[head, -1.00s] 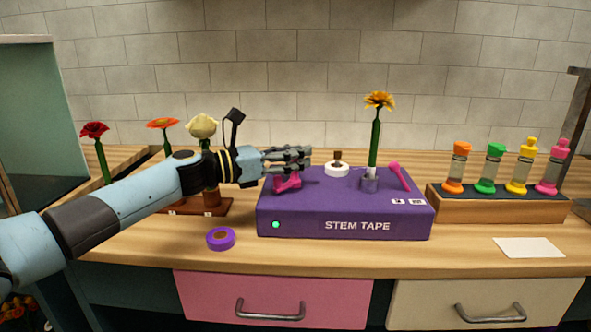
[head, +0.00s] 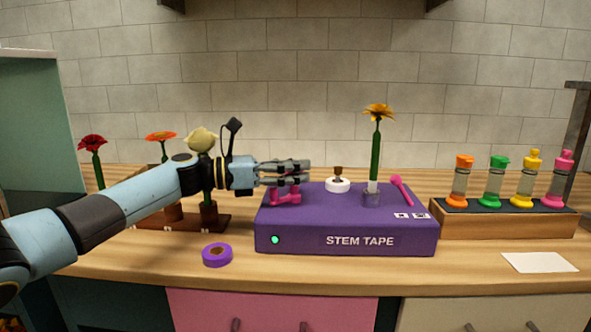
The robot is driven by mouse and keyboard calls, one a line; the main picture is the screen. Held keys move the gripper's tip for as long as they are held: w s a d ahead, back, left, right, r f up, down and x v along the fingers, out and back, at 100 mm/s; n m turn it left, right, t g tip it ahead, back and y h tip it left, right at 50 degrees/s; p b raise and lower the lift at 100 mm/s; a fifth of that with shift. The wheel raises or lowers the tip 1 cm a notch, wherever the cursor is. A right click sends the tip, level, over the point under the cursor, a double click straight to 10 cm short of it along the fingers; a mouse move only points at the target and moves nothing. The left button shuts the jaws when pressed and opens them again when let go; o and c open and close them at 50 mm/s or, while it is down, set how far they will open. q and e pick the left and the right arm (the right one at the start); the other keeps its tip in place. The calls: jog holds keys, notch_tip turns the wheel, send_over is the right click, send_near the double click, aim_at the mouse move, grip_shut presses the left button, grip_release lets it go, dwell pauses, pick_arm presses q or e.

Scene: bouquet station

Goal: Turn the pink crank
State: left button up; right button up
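The purple stem tape machine (head: 346,222) sits on the wooden counter with a green light on its front. A pink part that looks like the crank (head: 285,197) is on the left of its top. My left gripper (head: 296,172) is right above this part, fingers pointing right and overlapping its upper end. The fingers hide that end, so I cannot tell whether they grip it. A slanted pink lever with a round knob (head: 402,190) stands at the right of the machine's top. A yellow flower (head: 377,140) stands upright in the grey holder (head: 371,199). My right gripper is not in view.
A purple tape roll (head: 217,255) lies in front left of the machine. Behind my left arm is a wooden stand (head: 220,221) with flowers. A wooden rack (head: 503,222) with several capped vials stands right, a white card (head: 539,262) before it. The counter directly before the machine is clear.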

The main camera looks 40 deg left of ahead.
pick_arm(q)
jog(key=o, duration=0.5)
jog(key=shift+a, duration=0.1)
jog(key=shift+o, duration=0.2)
jog(key=shift+s, duration=0.1)
jog(key=v, duration=1.2)
